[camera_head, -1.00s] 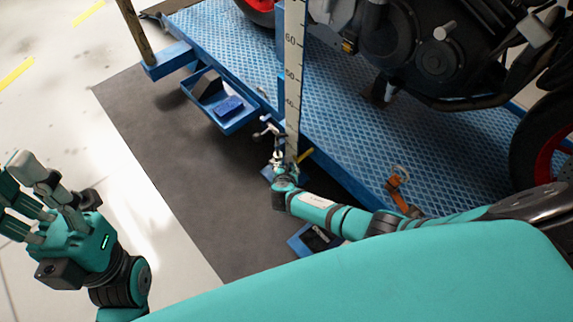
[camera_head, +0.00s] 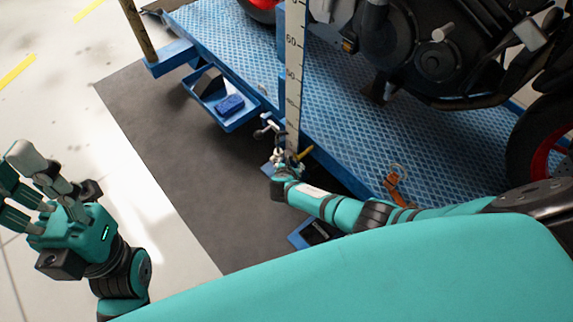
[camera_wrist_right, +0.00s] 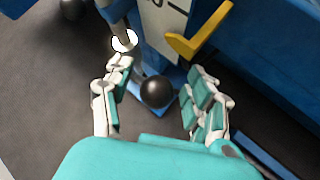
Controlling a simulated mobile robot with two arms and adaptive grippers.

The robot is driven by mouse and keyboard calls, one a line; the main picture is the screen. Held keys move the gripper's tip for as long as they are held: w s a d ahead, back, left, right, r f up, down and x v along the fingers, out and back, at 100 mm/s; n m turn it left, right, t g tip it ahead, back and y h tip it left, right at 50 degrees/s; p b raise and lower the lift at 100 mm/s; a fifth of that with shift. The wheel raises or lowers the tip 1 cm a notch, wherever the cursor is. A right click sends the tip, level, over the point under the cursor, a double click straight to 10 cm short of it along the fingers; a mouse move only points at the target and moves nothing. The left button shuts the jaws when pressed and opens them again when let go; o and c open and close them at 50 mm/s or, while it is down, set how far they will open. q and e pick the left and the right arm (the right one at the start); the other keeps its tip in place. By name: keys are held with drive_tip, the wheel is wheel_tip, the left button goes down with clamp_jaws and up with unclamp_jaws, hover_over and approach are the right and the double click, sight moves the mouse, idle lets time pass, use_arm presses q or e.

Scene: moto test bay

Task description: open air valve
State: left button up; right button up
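A yellow lever (camera_head: 305,152) sits low on the blue post beside the measuring scale. In the right wrist view the yellow lever (camera_wrist_right: 200,31) is at the upper right, beyond my fingertips and apart from them. A black ball knob (camera_wrist_right: 157,92) shows in the gap between the fingers of my right gripper (camera_wrist_right: 160,84). These fingers are spread apart and I see no clear contact with the knob. In the head view my right gripper (camera_head: 284,166) is small and partly hidden at the post's foot. My left gripper (camera_head: 38,190) is open and empty at the left, far from the post.
The post with the white measuring scale (camera_head: 294,75) stands at the edge of the blue lift platform (camera_head: 335,125), which carries a motorcycle (camera_head: 430,60). A blue tray (camera_head: 234,120) juts out to the left. An orange strap (camera_head: 396,188) lies at the right. The dark mat (camera_head: 165,140) is mostly clear.

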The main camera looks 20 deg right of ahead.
drive_tip(key=shift+w+a+r, duration=0.1)
drive_tip(key=shift+a, duration=0.1)
drive_tip(key=shift+a, duration=0.1)
drive_tip(key=shift+a+r, duration=0.1)
drive_tip(key=shift+r, duration=0.1)
drive_tip(key=v, duration=1.1)
drive_tip(key=shift+s, duration=0.45)
